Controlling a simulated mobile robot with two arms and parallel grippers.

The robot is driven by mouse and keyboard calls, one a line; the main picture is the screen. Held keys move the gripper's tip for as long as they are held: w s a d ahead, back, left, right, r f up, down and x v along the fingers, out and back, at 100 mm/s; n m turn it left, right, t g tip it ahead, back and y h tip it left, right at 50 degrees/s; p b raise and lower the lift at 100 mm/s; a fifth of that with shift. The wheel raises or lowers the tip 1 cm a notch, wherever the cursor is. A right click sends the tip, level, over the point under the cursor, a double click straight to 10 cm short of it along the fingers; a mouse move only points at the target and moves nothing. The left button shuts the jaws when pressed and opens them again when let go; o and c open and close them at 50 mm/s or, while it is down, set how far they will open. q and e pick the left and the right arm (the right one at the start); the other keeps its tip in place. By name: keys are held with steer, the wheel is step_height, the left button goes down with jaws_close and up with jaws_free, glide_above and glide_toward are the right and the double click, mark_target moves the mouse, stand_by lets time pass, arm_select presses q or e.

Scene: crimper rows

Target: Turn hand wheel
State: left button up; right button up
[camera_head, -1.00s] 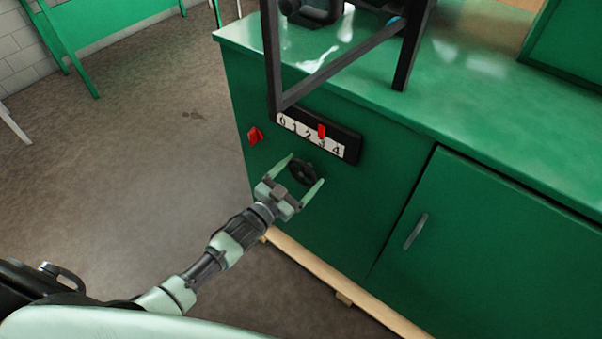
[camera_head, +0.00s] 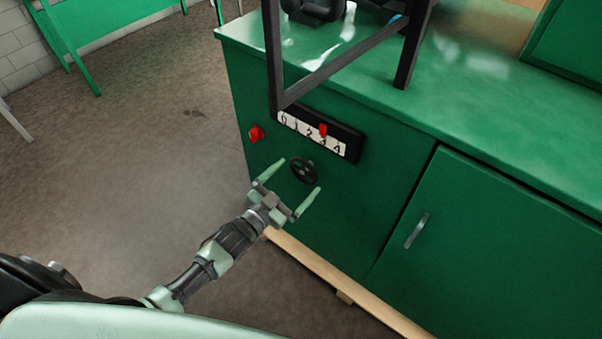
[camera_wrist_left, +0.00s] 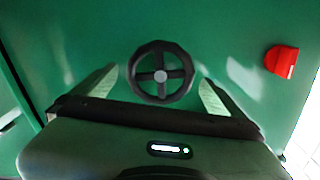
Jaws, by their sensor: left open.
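A small black hand wheel (camera_head: 303,171) sits on the green cabinet front, below a scale plate (camera_head: 312,133) numbered 0 to 4. The red pointer (camera_head: 323,130) on the scale stands near 3. My left gripper (camera_head: 294,177) is open, with its pale green fingers apart and short of the wheel. In the left wrist view, the spoked wheel (camera_wrist_left: 161,73) shows whole, ahead of and between the open fingers (camera_wrist_left: 158,92). My right gripper is not in view.
A red knob (camera_head: 256,134) is on the cabinet left of the scale; it also shows in the wrist view (camera_wrist_left: 281,61). A black frame (camera_head: 345,62) rises above the scale. A cabinet door with a handle (camera_head: 416,231) is at right. Open floor (camera_head: 150,180) lies left.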

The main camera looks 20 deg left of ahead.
arm_select(q)
steer(key=v, duration=0.4)
steer(key=shift+s, duration=0.2)
steer(key=s+a+f+n+g+y, duration=0.15)
steer(key=s+f, duration=0.25)
steer(key=f, duration=0.5)
steer(key=s+a+f+n+g+y, duration=0.1)
steer(key=s+a+f+g+y, duration=0.2)
steer(key=f, duration=0.6)
steer(key=s+f+n+g, duration=0.1)
steer(key=s+f+g, duration=0.2)
steer(key=s+f, duration=0.45)
steer(key=s+f+g, duration=0.2)
steer(key=s+f, duration=0.3)
steer(key=s, duration=0.4)
steer(key=s+f+g+y, duration=0.1)
steer(key=s+f+g, duration=0.2)
steer(key=s+f, duration=0.3)
steer(key=s+f+n+g, duration=0.1)
steer(key=s+f+g, duration=0.2)
steer(key=s, duration=1)
step_height(320, 180, down, 3)
steer(key=shift+s+d+f+y, duration=0.15)
steer(key=shift+s+d+y, duration=0.05)
steer(key=shift+d+y, duration=0.2)
steer(key=shift+g, duration=0.25)
